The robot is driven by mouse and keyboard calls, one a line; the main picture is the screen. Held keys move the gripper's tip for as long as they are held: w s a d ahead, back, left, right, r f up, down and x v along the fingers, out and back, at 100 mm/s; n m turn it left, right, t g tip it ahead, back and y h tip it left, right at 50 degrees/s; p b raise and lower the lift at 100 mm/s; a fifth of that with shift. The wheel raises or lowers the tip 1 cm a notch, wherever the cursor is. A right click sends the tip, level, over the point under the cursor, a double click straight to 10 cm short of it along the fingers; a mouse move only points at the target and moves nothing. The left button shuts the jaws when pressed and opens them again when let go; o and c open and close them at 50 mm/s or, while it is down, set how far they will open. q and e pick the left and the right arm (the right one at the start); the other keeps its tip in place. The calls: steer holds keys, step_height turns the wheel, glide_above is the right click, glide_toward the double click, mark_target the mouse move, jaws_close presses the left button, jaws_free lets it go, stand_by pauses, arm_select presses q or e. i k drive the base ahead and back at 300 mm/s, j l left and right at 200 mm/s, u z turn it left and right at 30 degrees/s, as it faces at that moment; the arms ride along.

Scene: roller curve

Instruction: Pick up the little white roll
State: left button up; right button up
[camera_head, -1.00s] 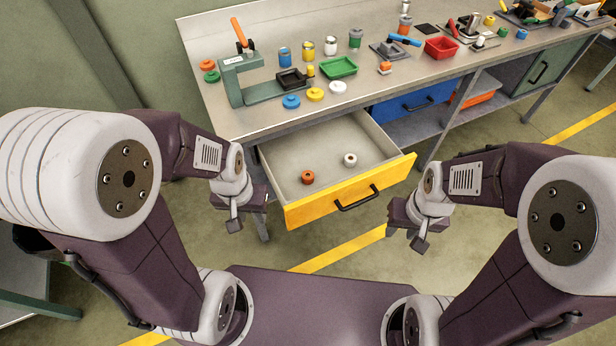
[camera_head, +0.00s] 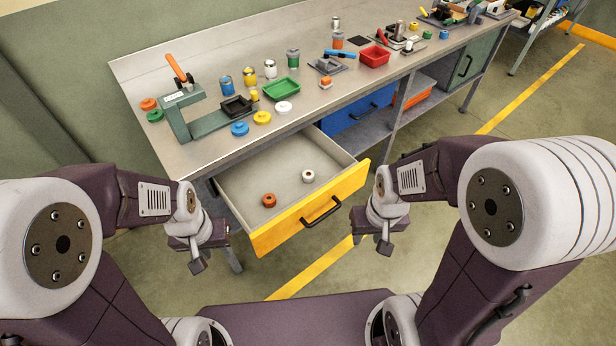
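The little white roll (camera_head: 308,175) sits inside the open yellow-fronted drawer (camera_head: 290,222), toward its right side. An orange-brown roll (camera_head: 269,200) lies in the same drawer, to the left and nearer the drawer front. My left gripper (camera_head: 197,265) hangs left of the drawer, outside it. My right gripper (camera_head: 385,246) hangs to the right of the drawer front, also outside. Both grippers are apart from the white roll and appear to hold nothing. Their fingers are too small and foreshortened to show whether they are open or shut.
The workbench (camera_head: 190,158) above the drawer carries a green press (camera_head: 186,115), a green tray (camera_head: 279,89), a red bin (camera_head: 374,57), jars and coloured discs. A white disc (camera_head: 283,108) lies on the benchtop. A blue drawer (camera_head: 352,113) is shut. Floor before the drawer is clear.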

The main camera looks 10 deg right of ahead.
mark_target(308, 175)
steer(key=i+l+u, duration=0.2)
steer(key=l+u, duration=0.2)
steer(key=i+l+u, duration=0.15)
steer(key=l+u, duration=0.25)
steer(key=i+l+u, duration=0.1)
steer(key=l+u, duration=0.3)
steer(key=l, duration=0.2)
steer(key=l+u, duration=0.4)
steer(key=l, duration=0.15)
